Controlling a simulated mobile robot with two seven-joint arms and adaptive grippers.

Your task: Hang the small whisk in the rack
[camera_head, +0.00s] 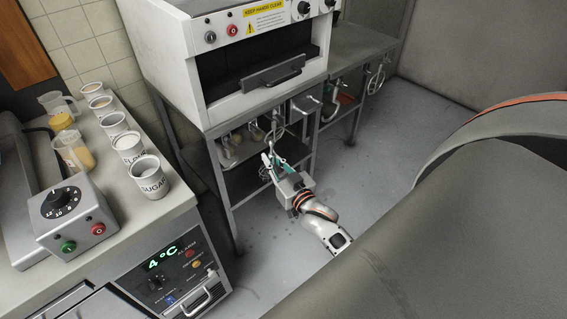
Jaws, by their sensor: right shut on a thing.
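My right gripper (273,160) is low in front of the metal stand under the white machine, its arm reaching up from the lower right. It is shut on the small whisk (277,129), whose pale wire end shows just above the fingers. The fingers partly hide the whisk's handle. A rack with hanging tools (333,93) runs along the stand's right part, behind and to the right of the gripper. Another whisk (376,78) hangs at its right end. Whether the held whisk touches the rack I cannot tell. My left gripper is not in view.
The white machine (215,70) with a dark opening stands above. A counter at left holds labelled white tubs (148,180), jugs and a control box (70,215). A large grey rounded body (460,240) fills the lower right. Grey floor (370,165) is clear between.

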